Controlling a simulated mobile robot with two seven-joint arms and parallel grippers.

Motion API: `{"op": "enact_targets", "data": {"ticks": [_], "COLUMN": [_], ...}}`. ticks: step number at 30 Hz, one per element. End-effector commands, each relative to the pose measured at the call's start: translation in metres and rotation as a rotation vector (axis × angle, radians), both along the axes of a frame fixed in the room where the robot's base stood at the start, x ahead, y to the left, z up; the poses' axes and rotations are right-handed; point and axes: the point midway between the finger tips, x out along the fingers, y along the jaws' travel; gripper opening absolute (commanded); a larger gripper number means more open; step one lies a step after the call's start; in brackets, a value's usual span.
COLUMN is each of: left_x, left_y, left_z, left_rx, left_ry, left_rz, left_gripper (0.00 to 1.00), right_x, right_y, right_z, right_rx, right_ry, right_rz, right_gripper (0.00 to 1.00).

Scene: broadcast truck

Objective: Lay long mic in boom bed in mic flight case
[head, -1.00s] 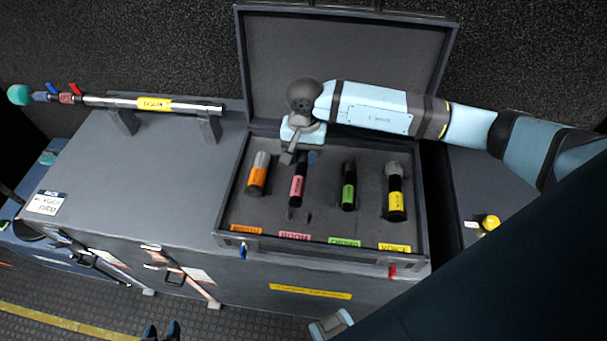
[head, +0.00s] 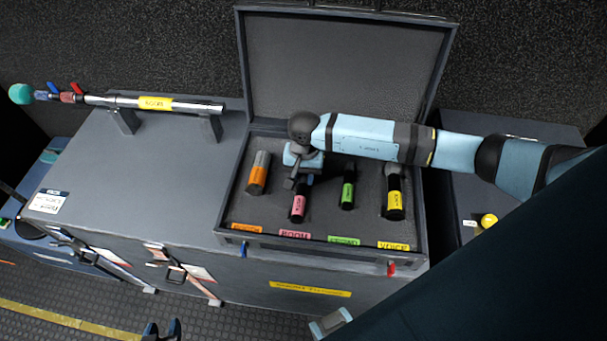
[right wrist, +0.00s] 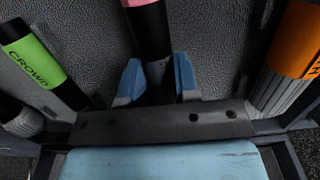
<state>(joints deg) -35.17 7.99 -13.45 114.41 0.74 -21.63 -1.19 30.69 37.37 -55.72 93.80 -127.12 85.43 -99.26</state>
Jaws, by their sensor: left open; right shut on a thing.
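The long mic (head: 298,207), black with a pink band, is over the BOOM bed in the open flight case (head: 232,190), above the pink BOOM label (head: 295,235). I cannot tell whether it touches the foam. My right gripper (head: 302,180) is shut on its far end. In the right wrist view the blue fingertips (right wrist: 157,82) are on both sides of the mic (right wrist: 147,30), whose far end is cut off by the frame. My left gripper (head: 162,330) is open and empty at the bottom edge, over the floor.
Orange (head: 259,173), green (head: 348,188) and yellow (head: 394,195) banded mics lie in the neighbouring beds, close to my right gripper. The raised lid (head: 345,65) stands behind. A boom pole (head: 190,105) rests on supports at left. The grey top (head: 130,165) between is clear.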

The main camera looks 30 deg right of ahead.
Motion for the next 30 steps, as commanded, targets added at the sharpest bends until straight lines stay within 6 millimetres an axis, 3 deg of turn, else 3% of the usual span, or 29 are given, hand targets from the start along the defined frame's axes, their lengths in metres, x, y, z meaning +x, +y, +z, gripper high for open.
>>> {"op": "enact_targets", "data": {"ticks": [2, 3, 6, 18, 30], "left_x": [0.0, 0.0, 0.0, -0.002, -0.001], "left_y": [0.0, 0.0, 0.0, 0.0, 0.0], "left_z": [-0.004, -0.003, -0.003, -0.004, -0.016], "left_rx": [0.0, 0.0, 0.0, 0.001, 0.001], "left_ry": [-0.001, 0.0, 0.001, 0.007, 0.005], "left_rz": [0.0, 0.0, 0.0, -0.001, 0.0], "left_gripper": [0.43, 0.43, 0.43, 0.43, 0.43], "right_x": [0.0, 0.0, 0.0, 0.001, 0.009], "right_y": [0.0, 0.0, 0.0, -0.001, -0.007], "right_z": [-0.004, -0.002, -0.002, 0.007, 0.088], "right_rx": [-0.001, 0.0, 0.0, 0.0, -0.001], "right_ry": [-0.001, 0.0, 0.0, -0.003, -0.005], "right_rz": [0.0, 0.0, 0.0, 0.001, 0.002], "right_gripper": [0.0, 0.35, 0.54, 0.54, 0.54]}}
